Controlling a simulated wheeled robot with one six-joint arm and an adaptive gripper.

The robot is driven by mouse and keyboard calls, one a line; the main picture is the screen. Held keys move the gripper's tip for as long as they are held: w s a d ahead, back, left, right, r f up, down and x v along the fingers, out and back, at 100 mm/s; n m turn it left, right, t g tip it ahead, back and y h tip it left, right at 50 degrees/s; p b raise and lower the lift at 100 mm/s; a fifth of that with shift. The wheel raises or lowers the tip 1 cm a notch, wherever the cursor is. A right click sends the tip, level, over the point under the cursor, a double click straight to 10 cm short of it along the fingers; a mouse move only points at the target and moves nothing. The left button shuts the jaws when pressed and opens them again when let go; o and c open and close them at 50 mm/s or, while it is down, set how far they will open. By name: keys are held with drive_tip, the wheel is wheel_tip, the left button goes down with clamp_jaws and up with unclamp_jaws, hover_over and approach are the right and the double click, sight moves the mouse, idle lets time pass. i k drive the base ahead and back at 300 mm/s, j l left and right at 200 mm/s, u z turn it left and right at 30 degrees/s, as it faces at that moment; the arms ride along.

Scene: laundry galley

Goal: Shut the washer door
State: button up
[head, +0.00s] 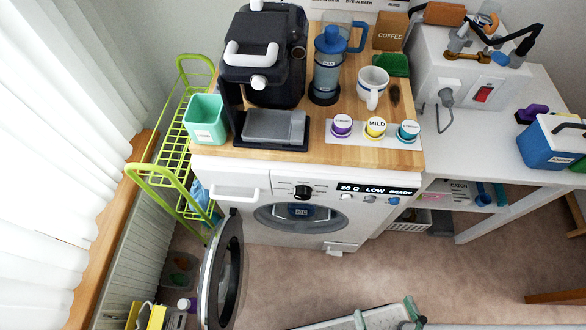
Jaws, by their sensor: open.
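The white washer (330,185) stands under a wooden top in the middle of the head view. Its round door (232,272) is wide open. It is hinged at the left of the opening and swung out toward the viewer, seen nearly edge-on with a grey rim and dark glass. The round drum opening (268,216) is uncovered in the front panel. The display on the panel (375,189) reads "20 C LOW READY". My gripper is not in view.
A green wire cart (168,160) stands left of the washer, near the open door. A yellow item (157,318) lies at the lower left. A grey tray-like thing with green ends (375,318) is at the bottom edge. Carpet (300,285) right of the door is clear.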

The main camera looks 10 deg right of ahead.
sight(228, 230)
drive_tip(key=u, duration=0.5)
drive_tip(key=k+l+u, duration=0.1)
drive_tip(key=k+u, duration=0.15)
drive_tip(key=u, duration=0.15)
drive_tip(key=k+u, duration=0.2)
drive_tip(key=u, duration=0.25)
drive_tip(key=k+j+u, duration=0.1)
drive_tip(key=k+u, duration=0.15)
drive_tip(key=u, duration=0.15)
drive_tip(key=k, duration=0.15)
drive_tip(key=i, duration=0.5)
